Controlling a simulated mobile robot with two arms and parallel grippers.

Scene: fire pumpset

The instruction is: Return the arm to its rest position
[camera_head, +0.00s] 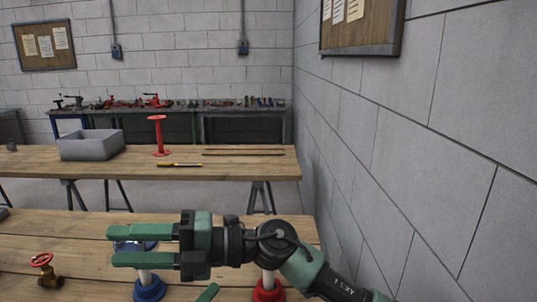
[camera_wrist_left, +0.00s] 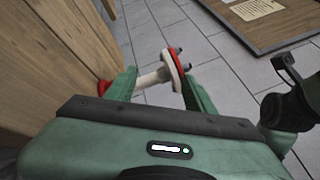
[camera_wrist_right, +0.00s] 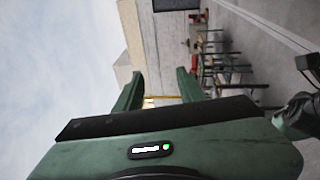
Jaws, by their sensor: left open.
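My right gripper (camera_head: 114,246) crosses the near table from the right and points left, its two green fingers apart. Its wrist view (camera_wrist_right: 157,85) shows nothing held between the fingers. Only a green fingertip of my left gripper (camera_head: 208,292) shows at the bottom of the head view. In the left wrist view, the left gripper (camera_wrist_left: 160,88) is open. A white pipe with red flanges (camera_wrist_left: 152,79) appears between or just beyond its fingers. In the head view, a red-based pipe (camera_head: 268,290) stands partly hidden behind my right arm.
A blue-based pipe (camera_head: 149,290) stands below the right gripper's fingers. A brass valve with a red handwheel (camera_head: 43,271) sits at left. The far table has a grey bin (camera_head: 91,145), a red flanged pipe (camera_head: 158,136) and a screwdriver (camera_head: 180,165). A block wall (camera_head: 440,130) bounds the right side.

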